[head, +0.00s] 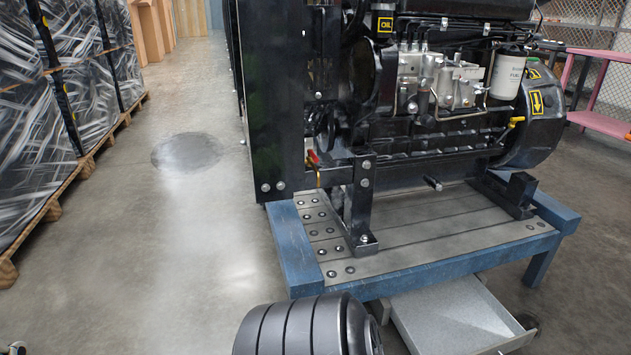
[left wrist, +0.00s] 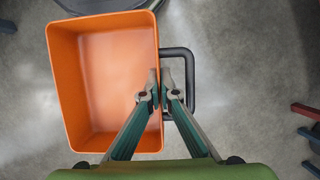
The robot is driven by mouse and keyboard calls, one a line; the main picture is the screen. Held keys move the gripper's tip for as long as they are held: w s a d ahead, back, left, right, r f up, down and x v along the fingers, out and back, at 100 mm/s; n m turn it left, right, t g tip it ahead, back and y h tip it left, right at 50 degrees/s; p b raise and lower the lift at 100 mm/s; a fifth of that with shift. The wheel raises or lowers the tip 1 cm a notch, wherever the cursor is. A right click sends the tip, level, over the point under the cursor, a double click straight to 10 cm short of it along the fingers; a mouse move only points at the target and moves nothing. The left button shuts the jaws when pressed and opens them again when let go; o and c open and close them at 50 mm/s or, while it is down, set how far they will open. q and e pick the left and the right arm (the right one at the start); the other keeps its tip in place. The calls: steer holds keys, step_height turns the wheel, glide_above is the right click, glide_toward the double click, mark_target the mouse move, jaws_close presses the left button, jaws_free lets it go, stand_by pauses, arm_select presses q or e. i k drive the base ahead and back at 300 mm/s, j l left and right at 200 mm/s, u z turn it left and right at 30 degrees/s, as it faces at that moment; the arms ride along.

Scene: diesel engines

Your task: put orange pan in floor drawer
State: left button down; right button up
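The orange pan (left wrist: 92,95) is an open, empty rectangular box in the left wrist view, with a black U-shaped handle (left wrist: 193,80) on its right side. My left gripper (left wrist: 160,75) has one finger on each side of the pan's right wall, with the fingertips close together and shut on that wall. The pan does not show in the head view. The floor drawer (head: 455,318) is a grey metal tray pulled out under the blue engine stand; its inside looks empty where visible. My right gripper is in neither view.
A black ribbed cylinder (head: 295,328) in the foreground partly hides the drawer's left side. The engine stand (head: 440,262) carries a large black diesel engine (head: 420,100). Wrapped pallets (head: 60,110) stand at the left. The floor (head: 190,250) between is clear.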

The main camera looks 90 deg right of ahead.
mark_target(452, 327)
steer(key=k+l+z, duration=0.15)
steer(key=z, duration=0.3)
steer(key=k+l+z, duration=0.2)
steer(key=z, duration=0.25)
steer(key=k+l+z, duration=0.2)
steer(key=z, duration=0.25)
steer(key=l+z, duration=0.4)
steer(key=k+l+z, duration=0.25)
steer(key=l, duration=0.9)
steer(key=l+z, duration=0.3)
steer(key=l, duration=0.8)
steer(key=i+l, duration=0.35)
steer(key=i+j, duration=0.05)
steer(key=i, duration=0.05)
